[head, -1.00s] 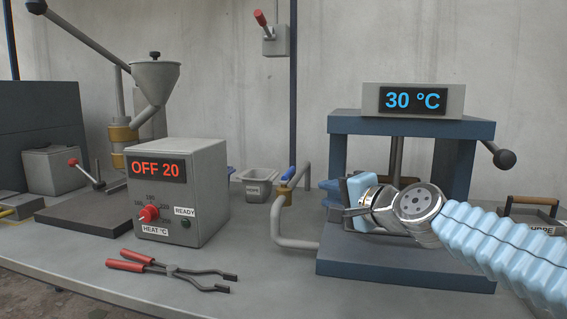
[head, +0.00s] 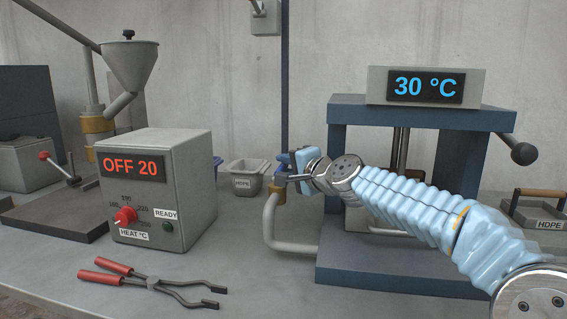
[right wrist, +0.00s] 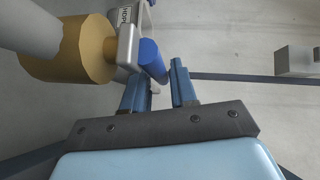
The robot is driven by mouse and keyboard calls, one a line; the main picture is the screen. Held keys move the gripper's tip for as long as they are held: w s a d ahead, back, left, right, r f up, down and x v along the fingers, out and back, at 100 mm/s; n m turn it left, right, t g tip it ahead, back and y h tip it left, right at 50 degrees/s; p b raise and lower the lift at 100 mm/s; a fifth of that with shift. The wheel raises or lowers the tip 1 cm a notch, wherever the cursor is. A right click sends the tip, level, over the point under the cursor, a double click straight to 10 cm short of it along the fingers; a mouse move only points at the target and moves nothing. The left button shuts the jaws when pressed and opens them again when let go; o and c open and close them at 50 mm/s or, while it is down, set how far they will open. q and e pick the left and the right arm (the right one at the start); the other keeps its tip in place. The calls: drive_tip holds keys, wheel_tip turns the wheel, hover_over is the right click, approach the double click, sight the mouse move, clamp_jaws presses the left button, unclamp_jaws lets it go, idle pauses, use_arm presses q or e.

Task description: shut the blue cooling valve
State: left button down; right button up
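The blue cooling valve's lever (right wrist: 152,60) shows in the right wrist view, beside its brass body (right wrist: 88,48). In the head view the brass body (head: 277,193) sits on a bent grey pipe (head: 271,228) left of the press, and my gripper largely hides the lever. My right gripper (head: 284,167) is at the lever. Its two blue fingers (right wrist: 158,84) are apart, with the lever's end in or just beyond the gap between them. I cannot tell whether a finger touches it. My left gripper is not in view.
The blue press (head: 340,270) with a 30 °C display (head: 428,87) stands just right of the valve. The heater box (head: 188,190) reads OFF 20. Red-handled tongs (head: 152,283) lie in front of it. A grey HDPE bin (head: 243,168) stands behind the pipe.

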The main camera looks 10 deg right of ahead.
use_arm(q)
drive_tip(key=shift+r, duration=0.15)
use_arm(e)
drive_tip(key=shift+x, duration=0.85)
clamp_jaws()
